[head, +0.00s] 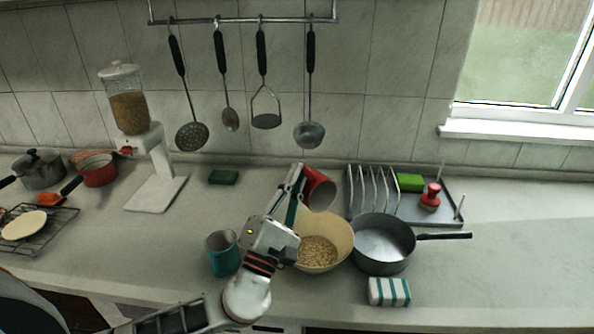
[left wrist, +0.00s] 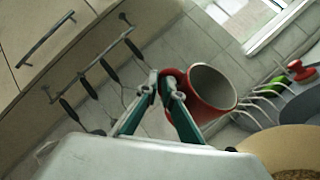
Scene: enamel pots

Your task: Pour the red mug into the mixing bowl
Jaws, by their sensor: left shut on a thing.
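My left gripper (head: 298,178) is shut on the red mug (head: 319,192) and holds it in the air above the back part of the mixing bowl. The mug is tilted, with its mouth toward the right. In the left wrist view, the closed fingers (left wrist: 160,84) meet at the near side of the mug (left wrist: 205,108), and its grey inside looks empty as far as it shows. The cream mixing bowl (head: 338,240) stands on the counter with tan grains (head: 318,250) in it. Its left part is hidden by my gripper. My right gripper is not in view.
A dish rack (head: 374,192) stands behind. The counter at right is clear.

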